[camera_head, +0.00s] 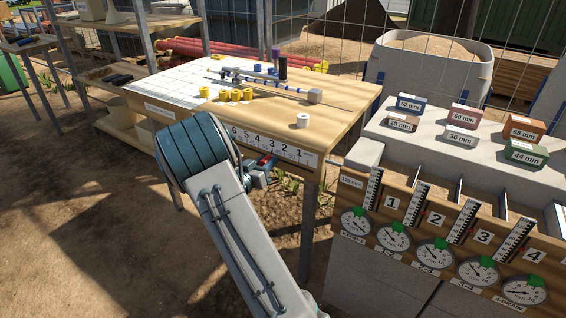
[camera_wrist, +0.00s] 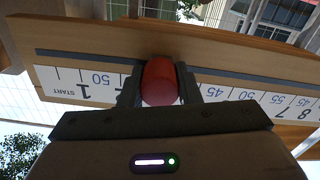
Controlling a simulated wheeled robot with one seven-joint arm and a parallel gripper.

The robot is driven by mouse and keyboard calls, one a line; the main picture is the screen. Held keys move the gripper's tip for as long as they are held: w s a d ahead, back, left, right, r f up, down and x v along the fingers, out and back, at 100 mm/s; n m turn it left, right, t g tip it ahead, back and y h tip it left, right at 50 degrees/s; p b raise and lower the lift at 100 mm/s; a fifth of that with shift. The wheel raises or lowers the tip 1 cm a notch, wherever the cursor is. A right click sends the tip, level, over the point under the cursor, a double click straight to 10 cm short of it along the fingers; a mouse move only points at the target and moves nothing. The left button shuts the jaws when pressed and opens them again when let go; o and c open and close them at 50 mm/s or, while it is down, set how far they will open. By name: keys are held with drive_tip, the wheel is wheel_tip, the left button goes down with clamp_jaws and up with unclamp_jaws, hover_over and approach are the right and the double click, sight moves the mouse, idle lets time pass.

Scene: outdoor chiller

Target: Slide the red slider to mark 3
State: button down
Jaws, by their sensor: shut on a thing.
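The red slider (camera_wrist: 160,82) sits in the dark slot of the wooden front rail. My gripper (camera_wrist: 159,88) is shut on it, one finger on each side. In the wrist view it stands to the right of mark 1 on the white numbered scale (camera_wrist: 75,82); the slider and fingers hide the scale there. In the head view the scale (camera_head: 268,145) runs along the table's front edge, with 1 at the right. A bit of red shows at my gripper (camera_head: 262,170) below it; the exact mark reached is unclear.
The wooden table (camera_head: 340,92) holds yellow rings (camera_head: 235,95), a blue-banded rod (camera_head: 285,88) and a white cylinder (camera_head: 303,120). A dial-and-ruler bench (camera_head: 480,235) with labelled blocks stands at the right. A table leg (camera_head: 309,225) is close right of my gripper.

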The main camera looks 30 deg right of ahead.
drive_tip(key=c, duration=1.1)
unclamp_jaws()
drive_tip(key=shift+o, duration=0.2)
drive_tip(key=shift+a, duration=0.15)
drive_tip(key=p+v, duration=0.2)
drive_tip(key=v, duration=1.1)
drive_tip(key=shift+a, duration=0.25)
drive_tip(key=shift+s, duration=0.1)
